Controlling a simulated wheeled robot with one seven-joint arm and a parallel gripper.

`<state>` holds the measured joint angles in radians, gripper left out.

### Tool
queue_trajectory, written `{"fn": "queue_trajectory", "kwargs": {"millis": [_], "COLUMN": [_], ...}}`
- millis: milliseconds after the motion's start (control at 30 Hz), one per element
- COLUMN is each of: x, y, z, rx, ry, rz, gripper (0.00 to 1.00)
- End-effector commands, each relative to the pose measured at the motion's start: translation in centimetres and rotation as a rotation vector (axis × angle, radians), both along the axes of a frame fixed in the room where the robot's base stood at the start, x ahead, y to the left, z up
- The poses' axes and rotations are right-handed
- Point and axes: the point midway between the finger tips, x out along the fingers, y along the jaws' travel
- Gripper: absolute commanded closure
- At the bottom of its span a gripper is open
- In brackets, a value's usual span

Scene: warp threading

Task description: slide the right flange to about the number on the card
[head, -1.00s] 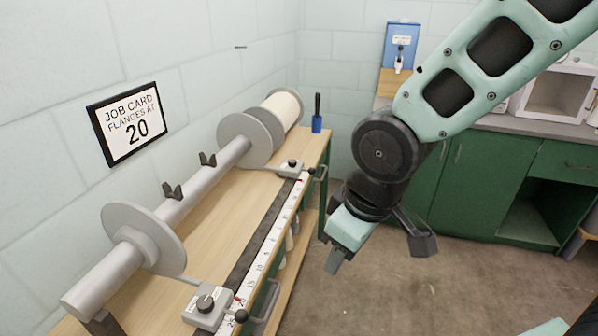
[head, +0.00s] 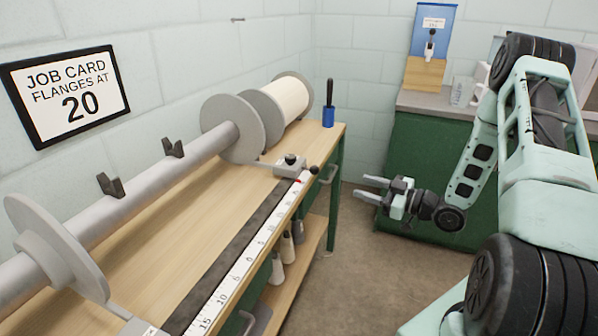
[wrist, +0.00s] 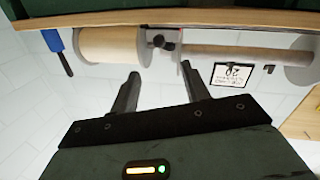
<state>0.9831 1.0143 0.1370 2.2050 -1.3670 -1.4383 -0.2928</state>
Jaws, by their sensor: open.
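The job card (head: 68,92) on the wall reads "FLANGES AT 20". The right flange (head: 226,128) is a grey disc on the long grey tube, near its far end. A slider block (head: 290,166) with a black knob and a red pointer sits beside it at the far end of the white scale (head: 235,275). The left flange (head: 52,245) stands at the near end. My gripper (head: 366,190) is open and empty, over the floor right of the bench and apart from the flange. The wrist view shows its two spread fingers (wrist: 160,72), with the card (wrist: 232,75) beyond.
Two dark brackets (head: 112,185) project near the tube. A green cabinet (head: 430,150) stands behind my gripper. Open floor lies between bench and cabinet.

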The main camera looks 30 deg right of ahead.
Motion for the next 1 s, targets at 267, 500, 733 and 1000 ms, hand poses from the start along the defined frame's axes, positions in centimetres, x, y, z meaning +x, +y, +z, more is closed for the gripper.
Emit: {"fn": "queue_trajectory", "kwargs": {"millis": [267, 500, 733, 1000], "x": [1.1, 5.4, 9.7, 13.7], "y": [0.4, 2.6, 4.8, 6.7], "z": [0.0, 0.0, 0.0, 0.0], "rx": [0.020, 0.020, 0.020, 0.019], "ry": [-0.031, -0.030, -0.029, -0.028], "rz": [0.001, 0.001, 0.000, -0.002], "gripper": [0.54, 0.54, 0.54, 0.54]}}
